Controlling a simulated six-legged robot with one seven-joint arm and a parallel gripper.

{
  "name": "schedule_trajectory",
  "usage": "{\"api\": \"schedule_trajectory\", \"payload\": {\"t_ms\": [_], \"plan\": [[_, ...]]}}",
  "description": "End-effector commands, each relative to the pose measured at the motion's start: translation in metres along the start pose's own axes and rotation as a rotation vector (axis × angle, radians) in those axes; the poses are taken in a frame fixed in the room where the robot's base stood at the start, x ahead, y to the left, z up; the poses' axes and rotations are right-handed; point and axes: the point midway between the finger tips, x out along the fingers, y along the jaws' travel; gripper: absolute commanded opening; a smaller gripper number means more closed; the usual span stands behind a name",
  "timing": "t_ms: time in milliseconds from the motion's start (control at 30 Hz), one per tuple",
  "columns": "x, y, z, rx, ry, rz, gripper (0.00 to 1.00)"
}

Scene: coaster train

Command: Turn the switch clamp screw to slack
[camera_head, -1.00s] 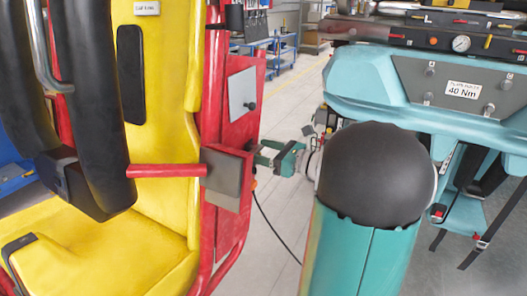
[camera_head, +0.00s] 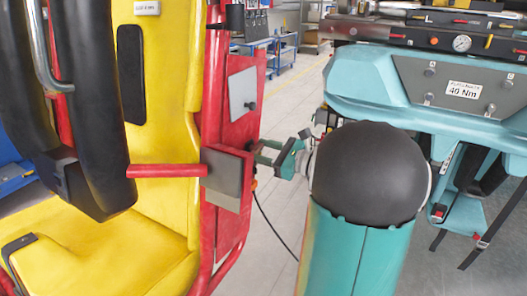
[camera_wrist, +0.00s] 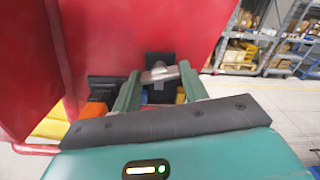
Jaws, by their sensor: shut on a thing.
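The switch clamp screw shows in the wrist view as a silver wing head (camera_wrist: 158,74) in front of a black plate (camera_wrist: 160,60) on the red seat frame. The wing lies nearly crosswise, slightly tilted, between the green fingers of my gripper (camera_wrist: 158,85). My gripper is shut on it, a finger at each end. In the head view my gripper (camera_head: 277,158) reaches left to the side of the red frame (camera_head: 232,170), and the screw is too small to make out there.
A yellow seat (camera_head: 130,240) with a red bar (camera_head: 165,170) and black padded restraint (camera_head: 90,110) stands at left. An orange fitting (camera_wrist: 95,109) sits beside the fingers. A black cable (camera_head: 272,226) hangs below. Shelves (camera_wrist: 285,40) stand far off across open floor.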

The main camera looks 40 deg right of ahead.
Motion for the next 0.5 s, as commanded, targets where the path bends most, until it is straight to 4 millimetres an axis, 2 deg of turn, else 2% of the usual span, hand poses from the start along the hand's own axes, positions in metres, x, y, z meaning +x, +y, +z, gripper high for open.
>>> {"api": "schedule_trajectory", "payload": {"t_ms": [500], "plan": [[-0.0002, 0.0, 0.0006, -0.488, -0.001, 0.0, 0.21]]}}
